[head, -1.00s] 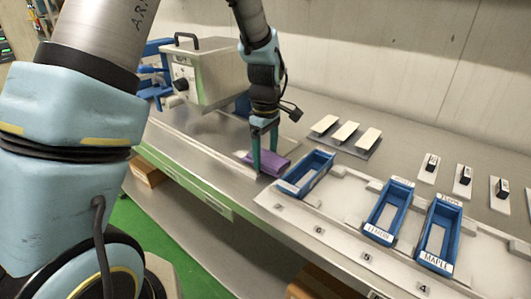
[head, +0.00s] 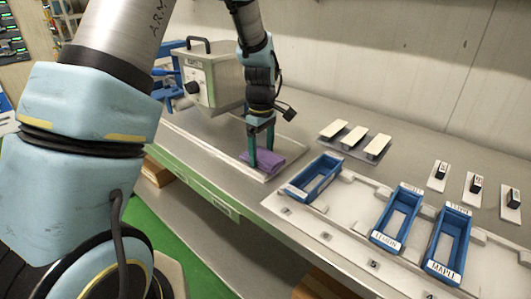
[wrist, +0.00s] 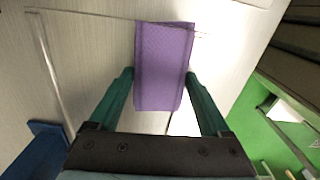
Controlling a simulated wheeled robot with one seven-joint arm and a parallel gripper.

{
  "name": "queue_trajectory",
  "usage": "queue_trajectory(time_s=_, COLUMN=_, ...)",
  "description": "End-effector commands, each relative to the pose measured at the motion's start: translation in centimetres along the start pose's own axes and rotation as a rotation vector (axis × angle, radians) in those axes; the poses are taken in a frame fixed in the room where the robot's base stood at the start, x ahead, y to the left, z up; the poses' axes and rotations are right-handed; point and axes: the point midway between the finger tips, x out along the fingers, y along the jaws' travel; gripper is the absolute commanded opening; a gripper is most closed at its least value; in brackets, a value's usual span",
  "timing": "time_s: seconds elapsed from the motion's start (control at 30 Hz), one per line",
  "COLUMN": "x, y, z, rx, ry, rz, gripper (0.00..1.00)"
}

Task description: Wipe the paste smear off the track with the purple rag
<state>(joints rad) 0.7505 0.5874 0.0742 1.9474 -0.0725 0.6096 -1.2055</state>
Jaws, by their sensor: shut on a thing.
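The purple rag (head: 280,158) lies on the pale track (head: 204,150), near the track's right end, just left of the first blue tray. My gripper (head: 261,152) points down at the rag, with a green finger at each side of it. In the wrist view my gripper (wrist: 160,75) is shut on the rag (wrist: 163,50), which spans the space between the fingers and reaches past their tips. The rag looks flat against the track surface. I cannot make out the paste smear in either view; the rag and fingers hide part of the track.
Blue trays (head: 318,180), including LEMON (head: 383,241) and MAPLE (head: 441,270), sit in a pale rack (head: 345,215) to the right. The green-fronted bench edge (head: 190,177) is close.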

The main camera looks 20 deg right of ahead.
Motion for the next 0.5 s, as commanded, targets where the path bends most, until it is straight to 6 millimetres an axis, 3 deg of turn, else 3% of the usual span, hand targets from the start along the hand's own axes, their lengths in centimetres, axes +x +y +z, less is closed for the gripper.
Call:
queue_trajectory(time_s=0.3, x=0.2, y=0.2, z=-2.7, rx=-0.002, ry=0.001, rz=0.0, gripper=0.37)
queue_trajectory(time_s=0.5, x=0.2, y=0.2, z=-3.2, rx=-0.002, ry=0.0, rz=0.0, gripper=0.37)
